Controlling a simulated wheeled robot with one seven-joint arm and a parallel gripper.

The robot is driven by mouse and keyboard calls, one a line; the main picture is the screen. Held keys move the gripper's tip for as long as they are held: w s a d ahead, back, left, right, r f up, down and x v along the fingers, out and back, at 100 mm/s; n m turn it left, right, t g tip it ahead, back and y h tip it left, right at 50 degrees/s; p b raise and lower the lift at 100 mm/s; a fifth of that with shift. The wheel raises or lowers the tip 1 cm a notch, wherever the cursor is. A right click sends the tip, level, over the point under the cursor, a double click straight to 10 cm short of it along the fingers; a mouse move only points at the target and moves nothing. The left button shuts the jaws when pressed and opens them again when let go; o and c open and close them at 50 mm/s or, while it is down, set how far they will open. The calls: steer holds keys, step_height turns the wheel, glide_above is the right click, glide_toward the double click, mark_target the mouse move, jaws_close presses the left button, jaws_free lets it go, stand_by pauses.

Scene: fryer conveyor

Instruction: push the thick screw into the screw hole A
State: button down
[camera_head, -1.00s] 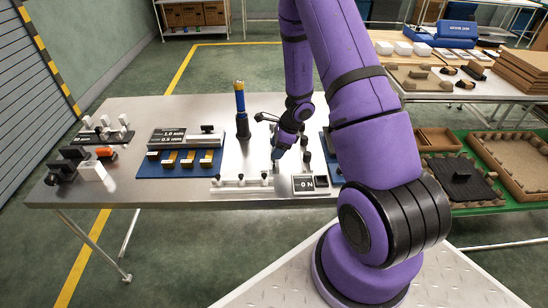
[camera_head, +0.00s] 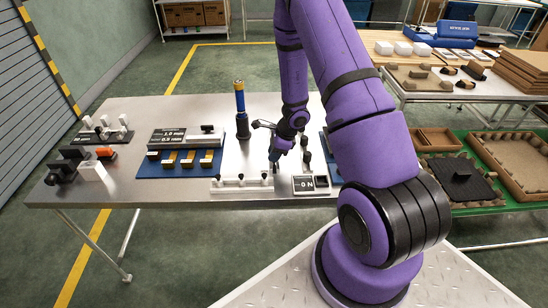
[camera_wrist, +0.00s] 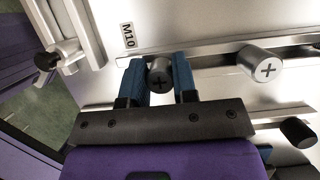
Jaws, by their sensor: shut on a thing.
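My gripper (camera_wrist: 158,80) is shut on a grey cross-head screw (camera_wrist: 158,75) between its blue fingers in the wrist view. The screw's head faces the camera; its lower end is hidden. In the head view my gripper (camera_head: 275,163) is low over the steel table, beside the right end of a white bar with small knobs. A second cross-head screw (camera_wrist: 262,63), larger in the picture, stands to the right in the wrist view, apart from my fingers. Which screw is the thick one, and screw hole A, I cannot tell.
A label M10 (camera_wrist: 127,33) lies near the held screw. The white bar (camera_head: 240,186) and a labelled block (camera_head: 303,185) are near my gripper. A tall blue-and-yellow tool (camera_head: 240,100) stands behind it. A blue mat (camera_head: 147,172) with parts is to the left.

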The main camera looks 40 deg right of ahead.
steer(key=shift+r, duration=2.55)
